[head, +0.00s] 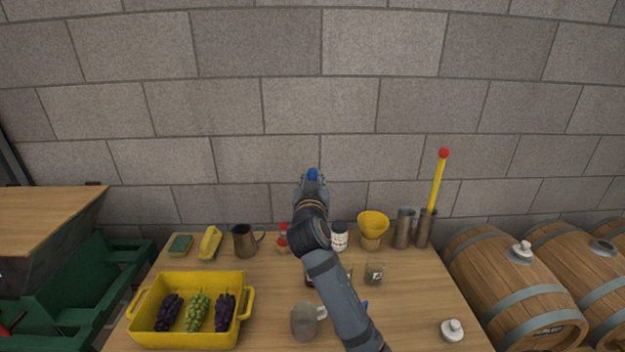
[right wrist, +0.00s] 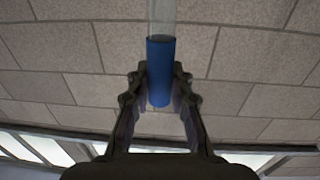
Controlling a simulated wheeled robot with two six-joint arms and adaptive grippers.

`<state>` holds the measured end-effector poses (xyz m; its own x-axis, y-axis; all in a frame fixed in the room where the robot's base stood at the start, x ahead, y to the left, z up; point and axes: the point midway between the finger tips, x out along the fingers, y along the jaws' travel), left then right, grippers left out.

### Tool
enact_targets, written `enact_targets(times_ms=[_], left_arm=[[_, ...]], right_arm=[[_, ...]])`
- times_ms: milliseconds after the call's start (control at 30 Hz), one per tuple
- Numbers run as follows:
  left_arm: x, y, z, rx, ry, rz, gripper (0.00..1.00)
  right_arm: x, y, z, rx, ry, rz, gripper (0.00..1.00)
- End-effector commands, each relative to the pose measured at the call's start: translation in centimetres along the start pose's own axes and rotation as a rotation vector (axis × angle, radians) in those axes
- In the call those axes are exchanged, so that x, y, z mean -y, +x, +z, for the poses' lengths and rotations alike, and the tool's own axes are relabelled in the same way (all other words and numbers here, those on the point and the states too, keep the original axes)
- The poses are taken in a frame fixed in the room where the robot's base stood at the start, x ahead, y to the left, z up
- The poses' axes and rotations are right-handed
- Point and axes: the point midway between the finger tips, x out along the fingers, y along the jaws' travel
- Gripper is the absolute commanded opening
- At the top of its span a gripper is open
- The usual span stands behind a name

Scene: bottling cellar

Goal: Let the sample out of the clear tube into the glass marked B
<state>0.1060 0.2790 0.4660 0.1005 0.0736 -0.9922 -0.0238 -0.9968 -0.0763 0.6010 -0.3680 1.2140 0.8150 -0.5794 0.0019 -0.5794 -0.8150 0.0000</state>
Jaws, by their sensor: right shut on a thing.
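My right gripper (head: 312,180) is raised high above the table, in front of the block wall. In the right wrist view its two fingers (right wrist: 160,88) are shut on the blue sleeve of the clear tube (right wrist: 161,18). In the head view only a blue part of the tube (head: 312,173) shows at the fingertips. Whether the tube holds liquid I cannot tell. A small glass with a dark mark (head: 374,273) stands on the table right of my forearm; its letter is too small to read. Another glass is mostly hidden behind my forearm. My left gripper is not in view.
A yellow crate with grapes (head: 190,338) stands at the front left of the table. A glass mug (head: 304,322) is left of my forearm. A metal jug (head: 244,240), a yellow funnel (head: 373,226) and metal cylinders (head: 404,230) line the back. Barrels (head: 512,290) stand right.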

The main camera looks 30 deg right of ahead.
Motion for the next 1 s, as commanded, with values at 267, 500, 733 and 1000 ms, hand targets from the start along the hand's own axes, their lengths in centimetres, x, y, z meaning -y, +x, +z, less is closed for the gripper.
enact_targets(times_ms=[267, 500, 733, 1000], left_arm=[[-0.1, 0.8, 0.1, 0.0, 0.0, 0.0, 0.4], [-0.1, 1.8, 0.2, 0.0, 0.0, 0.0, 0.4], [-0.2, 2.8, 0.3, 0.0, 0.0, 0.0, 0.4], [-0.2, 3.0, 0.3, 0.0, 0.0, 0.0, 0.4]], right_arm=[[0.0, 0.0, 0.8, 0.0, 0.0, 0.0, 0.0], [0.0, 0.0, 2.0, 0.0, 0.0, 0.0, 0.0], [0.0, 0.0, 3.0, 0.0, -0.001, 0.0, 0.0], [-0.1, 0.0, 3.3, -0.001, 0.0, 0.0, 0.0]])
